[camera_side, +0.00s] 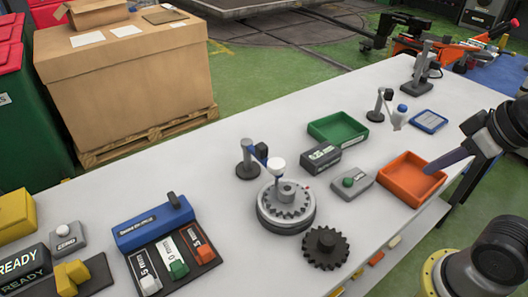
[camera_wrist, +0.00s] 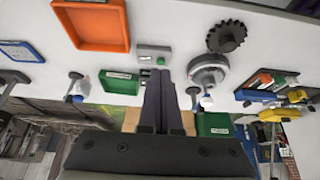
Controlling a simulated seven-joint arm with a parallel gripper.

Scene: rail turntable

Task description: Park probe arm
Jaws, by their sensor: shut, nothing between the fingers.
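The probe arm (camera_side: 260,153) is a dark post on a round base with a blue link and a white tip. Its tip overhangs the grey gear (camera_side: 285,201) on the round turntable (camera_side: 286,219). In the wrist view, the probe arm (camera_wrist: 194,94) stands beside the turntable (camera_wrist: 208,78), right of my fingers. My gripper (camera_side: 428,170) is shut and empty, its dark fingers appearing over the orange tray (camera_side: 393,184) in the side view. In the wrist view, my gripper (camera_wrist: 160,76) has its fingers together. The probe arm is well apart from my gripper.
A black gear (camera_side: 326,247) lies in front. A second small post (camera_side: 378,105) stands farther back. A lever panel (camera_side: 165,247) is left.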

